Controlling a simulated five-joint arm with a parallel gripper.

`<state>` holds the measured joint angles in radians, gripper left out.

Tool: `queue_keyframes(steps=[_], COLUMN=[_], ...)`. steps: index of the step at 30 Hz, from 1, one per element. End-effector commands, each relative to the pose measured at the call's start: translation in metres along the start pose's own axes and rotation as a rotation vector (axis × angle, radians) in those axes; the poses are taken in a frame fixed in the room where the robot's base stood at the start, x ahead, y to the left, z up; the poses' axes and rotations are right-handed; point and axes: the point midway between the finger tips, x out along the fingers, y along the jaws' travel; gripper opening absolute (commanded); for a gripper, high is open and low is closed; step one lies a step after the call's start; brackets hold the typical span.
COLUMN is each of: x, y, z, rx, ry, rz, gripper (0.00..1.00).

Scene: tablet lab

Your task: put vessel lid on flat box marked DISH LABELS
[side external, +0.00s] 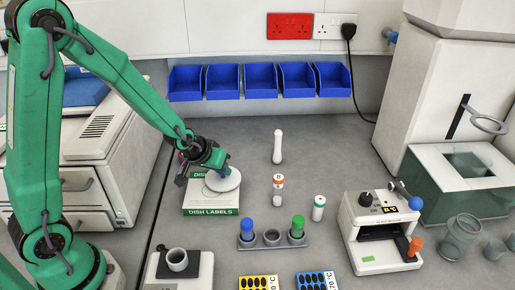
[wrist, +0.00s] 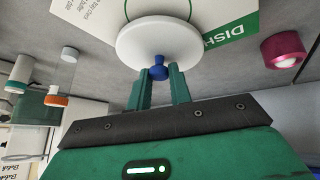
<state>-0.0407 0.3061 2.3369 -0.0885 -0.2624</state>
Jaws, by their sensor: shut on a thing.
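The vessel lid is a white disc (side external: 225,182) with a blue knob; in the wrist view the disc (wrist: 150,40) fills the top middle and its blue knob (wrist: 158,66) points toward me. My gripper (side external: 222,170) is shut on the knob, and the fingers (wrist: 160,76) show on either side of it in the wrist view. The lid is over the right part of the flat white and green box marked DISH LABELS (side external: 210,211). The box (wrist: 238,18) is partly hidden behind the lid. I cannot tell whether lid and box touch.
A grey rack (side external: 272,240) with blue-capped and green-capped tubes stands right of the box. An orange-banded vial (side external: 278,184) and a white bottle (side external: 278,147) stand behind it. A white device (side external: 380,232) stands further right. A small cup (side external: 177,260) is in front.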

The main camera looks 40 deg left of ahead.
Motion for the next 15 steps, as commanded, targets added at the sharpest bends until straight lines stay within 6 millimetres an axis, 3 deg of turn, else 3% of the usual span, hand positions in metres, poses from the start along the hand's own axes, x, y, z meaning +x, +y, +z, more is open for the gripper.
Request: queue_keyframes(steps=[6,7,9,15], x=[0.0023,0.0020,0.0019,0.0018], y=[-0.0004,-0.0003,-0.0003,-0.0003], z=[0.0013,0.0012,0.0011,0.0010], rx=[0.000,0.000,0.000,0.000], ry=[0.000,0.000,0.000,0.000], rz=[0.000,0.000,0.000,0.000], gripper=[0.00,0.26,0.40,0.42])
